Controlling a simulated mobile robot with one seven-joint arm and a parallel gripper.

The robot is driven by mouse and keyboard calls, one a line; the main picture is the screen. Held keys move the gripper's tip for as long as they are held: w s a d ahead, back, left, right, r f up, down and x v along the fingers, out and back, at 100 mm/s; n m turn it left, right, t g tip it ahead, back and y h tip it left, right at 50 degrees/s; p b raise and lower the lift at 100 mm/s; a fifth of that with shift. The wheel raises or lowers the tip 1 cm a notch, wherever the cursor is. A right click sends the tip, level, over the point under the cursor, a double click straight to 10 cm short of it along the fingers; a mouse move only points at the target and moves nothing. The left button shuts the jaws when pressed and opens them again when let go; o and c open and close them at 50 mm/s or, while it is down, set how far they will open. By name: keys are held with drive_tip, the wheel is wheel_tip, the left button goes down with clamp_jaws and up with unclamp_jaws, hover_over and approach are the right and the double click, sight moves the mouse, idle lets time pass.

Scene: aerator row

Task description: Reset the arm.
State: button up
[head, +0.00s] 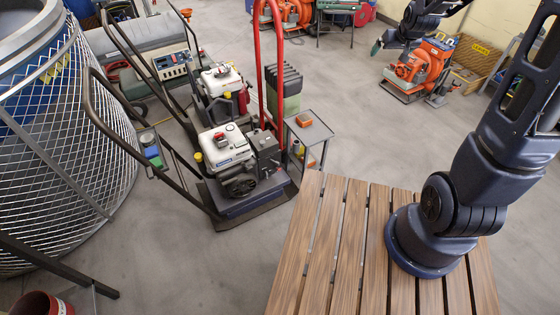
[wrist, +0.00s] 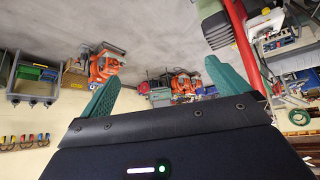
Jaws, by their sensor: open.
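My gripper (head: 377,47) is at the top of the head view, raised in the air beyond the slatted wooden top, with a green fingertip showing. In the wrist view, its two green fingers (wrist: 162,74) are spread wide apart with nothing between them. My arm rises from its round base on the wooden top, leaves the head view at the upper right, and comes back in at the top. The elbow part is out of view.
The slatted wooden top (head: 333,235) is bare around my base. Orange machines (head: 412,70) stand farther back. Grey floor lies between.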

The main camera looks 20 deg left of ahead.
drive_tip(key=w+a+f+n+y, duration=0.1)
drive_tip(key=w+a+f, duration=0.4)
drive_tip(key=f, duration=0.4)
drive_tip(key=w+a+f+n+y, duration=0.1)
drive_tip(key=w+a+f, duration=0.2)
drive_tip(key=a+f, duration=0.5)
drive_tip(key=s+a+f+n+t+y, duration=0.1)
drive_tip(key=a+f, duration=0.4)
drive_tip(key=f, duration=0.4)
drive_tip(key=s+a+f+y, duration=0.1)
drive_tip(key=a+f, duration=0.4)
drive_tip(key=f, duration=0.4)
drive_tip(key=s+a+f+n+y, duration=0.15)
drive_tip(key=s+f, duration=0.25)
drive_tip(key=f, duration=0.5)
drive_tip(key=s+a+f, duration=0.3)
drive_tip(key=s+f, duration=0.1)
drive_tip(key=f, duration=0.6)
drive_tip(key=s+f+y, duration=0.1)
drive_tip(key=s+f, duration=1.2)
drive_tip(key=f, duration=0.2)
drive_tip(key=x, duration=0.9)
drive_tip(key=shift+w+r+n+t, duration=0.25)
drive_tip(key=shift+r+n+t, duration=0.05)
drive_tip(key=shift+n+t, duration=0.15)
drive_tip(key=shift+d, duration=0.15)
